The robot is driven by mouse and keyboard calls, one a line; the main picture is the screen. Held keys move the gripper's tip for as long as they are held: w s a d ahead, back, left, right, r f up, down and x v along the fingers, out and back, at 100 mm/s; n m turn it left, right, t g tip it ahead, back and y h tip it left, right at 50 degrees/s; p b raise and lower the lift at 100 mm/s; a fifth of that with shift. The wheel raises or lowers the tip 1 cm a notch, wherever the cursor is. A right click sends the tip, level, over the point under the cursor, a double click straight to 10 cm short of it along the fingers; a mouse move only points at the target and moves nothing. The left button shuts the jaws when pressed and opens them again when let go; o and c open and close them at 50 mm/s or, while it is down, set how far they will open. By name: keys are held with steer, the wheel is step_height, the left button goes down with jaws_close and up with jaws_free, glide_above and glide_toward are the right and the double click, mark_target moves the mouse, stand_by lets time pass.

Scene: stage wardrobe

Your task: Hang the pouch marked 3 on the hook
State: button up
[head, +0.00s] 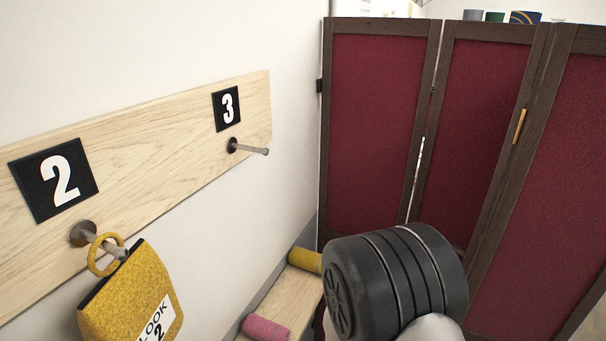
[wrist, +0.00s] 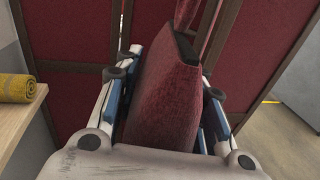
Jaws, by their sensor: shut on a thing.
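The hook under the 3 sign (head: 250,149) sticks out of the wooden board and is bare. My gripper (wrist: 172,78) is shut on a dark red pouch (wrist: 165,105), which stands up between the fingers in the wrist view. A red strip, seemingly its loop (wrist: 213,25), rises above its dark top edge. No number shows on the side of the pouch facing me, so I cannot read its mark. In the head view my arm hides the gripper and the pouch.
A yellow pouch marked 2 (head: 135,295) hangs by its ring on the hook under the 2 sign (head: 54,180). A red folding screen (head: 375,120) stands at the right. A low wooden bench (head: 285,297) holds a yellow roll (head: 305,260) and a pink roll (head: 264,328).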

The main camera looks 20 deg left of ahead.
steer(key=s+a+r+n+y+p, duration=0.1)
steer(key=a+r+n+y+p, duration=0.3)
steer(key=a+r, duration=0.8)
steer(key=s+a+r+n+y+p, duration=0.2)
steer(key=a+r+y+p, duration=0.2)
steer(key=a+r+p, duration=0.55)
steer(key=w+a+r+b, duration=0.1)
steer(key=a+r, duration=0.2)
steer(key=a, duration=0.7)
steer(key=shift+w+a+t+b, duration=0.15)
steer(key=shift+a+t+b, duration=0.15)
steer(key=shift+t, duration=0.1)
steer(key=o, duration=1.2)
